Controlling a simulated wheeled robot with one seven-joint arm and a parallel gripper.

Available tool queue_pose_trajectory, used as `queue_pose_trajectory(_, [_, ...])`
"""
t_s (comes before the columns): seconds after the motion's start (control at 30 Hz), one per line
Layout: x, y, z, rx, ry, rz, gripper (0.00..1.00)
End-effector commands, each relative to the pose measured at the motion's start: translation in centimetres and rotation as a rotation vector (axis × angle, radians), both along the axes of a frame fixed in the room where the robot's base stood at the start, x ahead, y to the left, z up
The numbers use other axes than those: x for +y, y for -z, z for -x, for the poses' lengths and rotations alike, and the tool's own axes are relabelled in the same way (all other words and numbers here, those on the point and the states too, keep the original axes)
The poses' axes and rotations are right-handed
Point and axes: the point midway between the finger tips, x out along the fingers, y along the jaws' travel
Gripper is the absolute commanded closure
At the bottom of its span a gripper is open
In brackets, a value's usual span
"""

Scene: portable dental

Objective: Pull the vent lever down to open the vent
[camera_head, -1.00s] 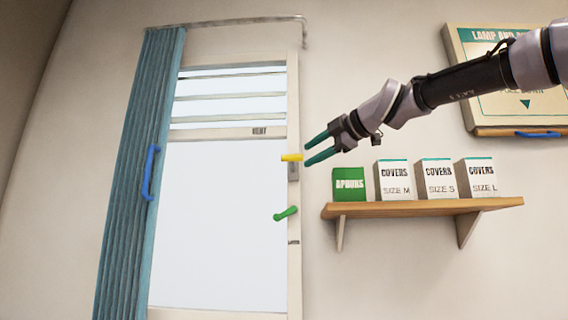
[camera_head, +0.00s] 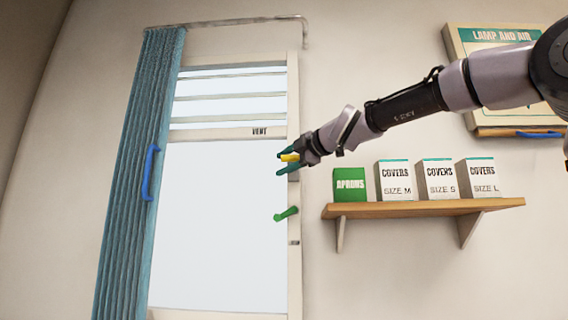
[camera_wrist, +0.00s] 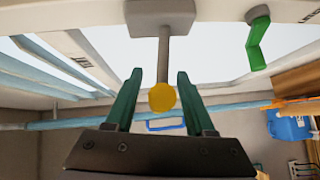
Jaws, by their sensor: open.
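The yellow-ended vent lever (camera_head: 289,157) sticks out from the right side of the window frame, below the VENT label (camera_head: 260,132). In the wrist view its round yellow knob (camera_wrist: 163,97) and grey stem (camera_wrist: 164,60) show. My gripper (camera_head: 284,162) is open, with one green finger on each side of the lever. In the wrist view the fingers (camera_wrist: 158,85) stand apart with the knob between them; a gap shows on both sides. The vent slats (camera_head: 230,95) lie across the top of the window.
A green handle (camera_head: 286,214) is on the frame just below the lever. A blue curtain (camera_head: 135,180) with a blue handle (camera_head: 150,173) hangs at the left. A wooden shelf (camera_head: 430,208) with boxes stands out from the wall at the right, below my arm.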

Motion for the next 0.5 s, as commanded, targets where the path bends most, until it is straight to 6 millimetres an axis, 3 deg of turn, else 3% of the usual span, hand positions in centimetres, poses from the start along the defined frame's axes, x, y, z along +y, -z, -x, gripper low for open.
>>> queue_pose_trajectory(0.27, [0.09,0.01,-0.14,0.0,0.0,0.0,0.45])
queue_pose_trajectory(0.4, [0.07,0.01,-0.14,0.0,0.001,0.0,0.95])
queue_pose_trajectory(0.43, [0.07,0.01,-0.13,0.0,0.001,0.0,1.0])
queue_pose_trajectory(0.5, [0.07,0.02,-0.13,0.0,0.001,0.0,1.0])
